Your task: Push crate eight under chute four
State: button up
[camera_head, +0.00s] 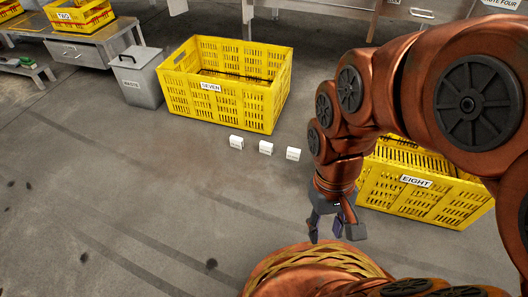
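Crate eight (447,203) is a yellow slatted crate with a white EIGHT label, on the floor at the right. My arm hides its upper right part and its left end. A label reading "UTE FOUR" (505,4), cut off at the top right edge, marks chute four; the chute itself and the floor under it are mostly out of view or behind my arm. My gripper (332,230) points down just left of crate eight, with its fingers apart and nothing between them. I cannot tell whether it touches the crate.
Yellow crate seven (213,103) stands upper middle, beside a grey waste bin (137,80). Three small white blocks (265,148) lie on the floor between crate seven and my arm. A grey bench (85,45) bears crate two (85,27).

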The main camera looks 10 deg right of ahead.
aim_at(460, 194)
jog(key=z, duration=1.45)
